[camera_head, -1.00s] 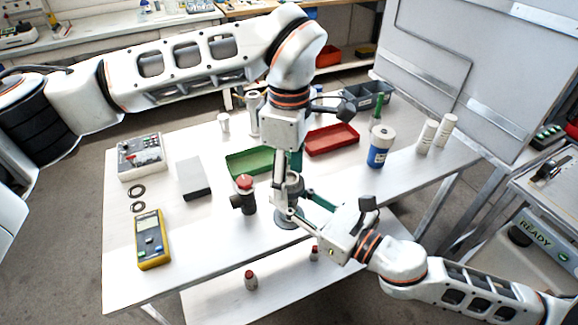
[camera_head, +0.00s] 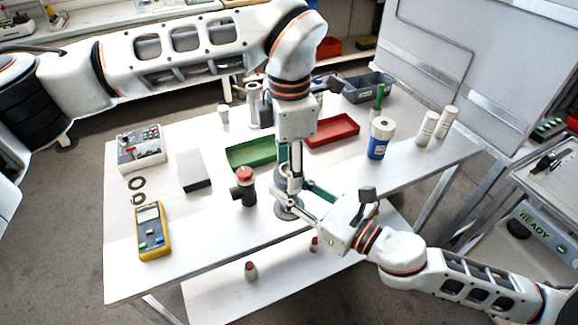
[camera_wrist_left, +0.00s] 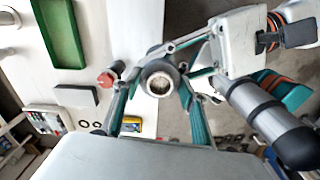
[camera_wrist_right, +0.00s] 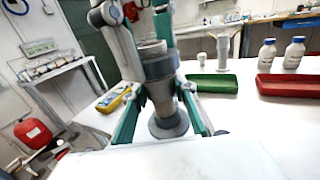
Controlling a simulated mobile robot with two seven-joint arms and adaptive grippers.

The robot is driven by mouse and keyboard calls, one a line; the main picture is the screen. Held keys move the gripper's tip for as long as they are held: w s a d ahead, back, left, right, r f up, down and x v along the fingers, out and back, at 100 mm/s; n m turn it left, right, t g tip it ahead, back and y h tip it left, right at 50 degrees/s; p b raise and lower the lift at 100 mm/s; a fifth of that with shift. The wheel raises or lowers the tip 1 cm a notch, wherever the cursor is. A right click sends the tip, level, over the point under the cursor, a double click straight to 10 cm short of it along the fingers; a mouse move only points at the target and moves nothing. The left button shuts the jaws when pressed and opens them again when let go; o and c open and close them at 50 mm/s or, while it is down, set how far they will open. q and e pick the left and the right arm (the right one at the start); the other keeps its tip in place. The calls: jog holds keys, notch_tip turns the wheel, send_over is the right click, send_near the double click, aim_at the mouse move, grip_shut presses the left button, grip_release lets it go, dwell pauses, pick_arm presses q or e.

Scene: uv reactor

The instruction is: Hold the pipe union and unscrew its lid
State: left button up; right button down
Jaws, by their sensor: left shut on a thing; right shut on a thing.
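The grey pipe union stands upright over a round base on the table. In the head view the grippers mostly hide it, and only its round base (camera_head: 288,212) shows clearly. In the right wrist view the union's body (camera_wrist_right: 160,68) stands between the fingers of my right gripper (camera_wrist_right: 160,95), which is shut on it from the side. My left gripper (camera_head: 294,183) comes down from above and is shut on the lid at the union's top. In the left wrist view the lid (camera_wrist_left: 160,78) shows end-on as a dark ring with a pale centre.
A dark fitting with a red cap (camera_head: 244,186) stands just left of the grippers. Behind are a green tray (camera_head: 252,152) and a red tray (camera_head: 331,133). A yellow meter (camera_head: 150,230) lies front left. A blue-and-white bottle (camera_head: 380,140) stands right. The front middle table is bare.

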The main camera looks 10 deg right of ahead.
pick_arm(q)
jog(key=n, duration=0.8)
jog(key=shift+n, duration=0.3)
jog(key=n, duration=0.7)
jog(key=shift+r, duration=0.25)
jog(key=shift+r, duration=0.95)
